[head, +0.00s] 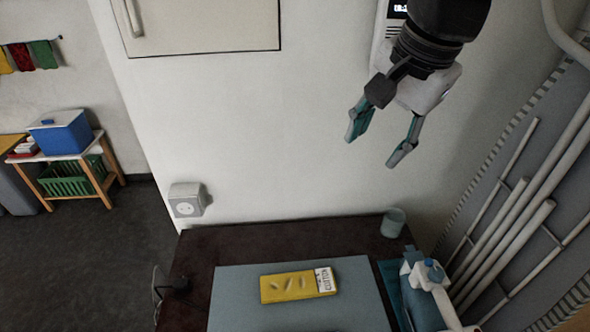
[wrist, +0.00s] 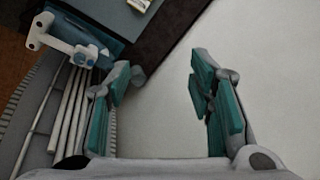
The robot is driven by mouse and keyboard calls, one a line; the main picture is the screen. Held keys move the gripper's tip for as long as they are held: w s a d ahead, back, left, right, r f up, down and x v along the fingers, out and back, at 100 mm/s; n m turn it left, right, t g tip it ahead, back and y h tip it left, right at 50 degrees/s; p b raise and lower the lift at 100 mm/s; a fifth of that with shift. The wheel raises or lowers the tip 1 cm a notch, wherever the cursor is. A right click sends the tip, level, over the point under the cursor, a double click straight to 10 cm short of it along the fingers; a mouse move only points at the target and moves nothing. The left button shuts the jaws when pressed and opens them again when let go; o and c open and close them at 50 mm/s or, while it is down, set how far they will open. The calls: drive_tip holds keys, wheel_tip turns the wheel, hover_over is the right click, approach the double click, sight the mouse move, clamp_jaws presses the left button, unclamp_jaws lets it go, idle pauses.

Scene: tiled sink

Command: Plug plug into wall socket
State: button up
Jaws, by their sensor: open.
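The wall socket (head: 187,201) is a light grey box on the white wall, just above the table's back left corner. A small black object with a cord, which looks like the plug (head: 180,285), lies at the table's left edge; its prongs cannot be made out. My gripper (head: 372,150) is open and empty, high in front of the wall and well to the right of the socket. Its teal-padded fingers also show spread apart in the wrist view (wrist: 162,78), with pale wall between them. Neither the plug nor the socket shows in the wrist view.
The dark table (head: 200,258) holds a grey-blue mat (head: 235,305) with a yellow box (head: 290,286) on it. A cup (head: 393,222) stands at the back right. A blue and white device (head: 425,290) is at the right, near pale pipes (head: 510,240). The wall between gripper and socket is clear.

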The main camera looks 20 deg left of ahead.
drive_tip(key=w+a+f+m+g+b, duration=0.1)
drive_tip(key=w+a+f, duration=0.1)
drive_tip(key=a+f, duration=0.35)
drive_tip(key=w+a+f+m+b, duration=0.1)
drive_tip(key=a+f+b, duration=0.1)
drive_tip(key=a, duration=0.6)
drive_tip(key=m+g+h+b, duration=0.2)
drive_tip(key=m+b, duration=0.4)
hover_over(180, 283)
wheel_tip(180, 283, down, 26)
wheel_tip(180, 283, down, 8)
drive_tip(key=shift+f, duration=0.25)
